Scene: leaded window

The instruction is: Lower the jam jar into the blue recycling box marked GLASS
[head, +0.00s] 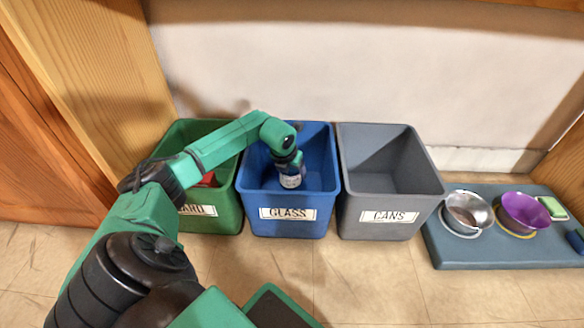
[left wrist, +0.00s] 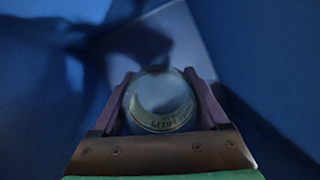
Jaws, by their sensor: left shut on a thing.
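The blue box marked GLASS (head: 288,226) stands in the middle of three bins on the floor. My left gripper (head: 291,171) reaches down into its opening from the left. It is shut on the jam jar (head: 290,181), a clear jar with a pale label, held inside the box. In the left wrist view the jar's round top (left wrist: 160,100) sits between the two fingers (left wrist: 160,95), with the blue walls around it. I cannot tell whether the jar touches the box floor. My right gripper is not in view.
A green bin (head: 222,215) with something red inside stands to the left, partly behind my arm. A grey bin marked CANS (head: 390,220) stands to the right, empty. A blue-grey mat (head: 480,252) farther right holds a metal bowl (head: 467,213) and a purple bowl (head: 523,212).

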